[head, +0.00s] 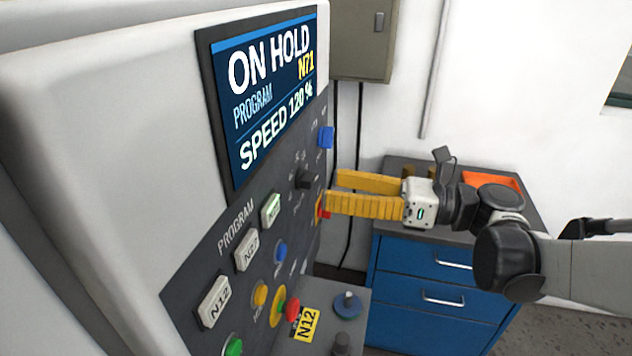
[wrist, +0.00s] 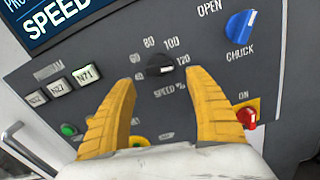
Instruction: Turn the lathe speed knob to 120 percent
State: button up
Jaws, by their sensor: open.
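The black speed knob (head: 305,179) is on the dark control panel (head: 262,185), below and right of the screen. It also shows in the wrist view (wrist: 160,65), ringed by printed numbers including 60, 80, 100 and 120. Its exact pointing direction is hard to make out. The screen (head: 268,85) reads ON HOLD, PROGRAM N71, SPEED 120 %. My gripper (head: 332,189) has two yellow fingers, open and empty, facing the panel. In the wrist view the fingertips (wrist: 161,77) lie to either side of and below the knob, apparently clear of it.
A blue chuck knob (wrist: 240,25) and a red knob (wrist: 247,115) are right of the speed knob in the wrist view. White program buttons (head: 247,250) line the panel. A blue drawer cabinet (head: 440,270) with an orange tray (head: 490,180) stands behind my arm.

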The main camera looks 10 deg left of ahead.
jog(key=d, duration=0.7)
jog(key=shift+s, duration=0.3)
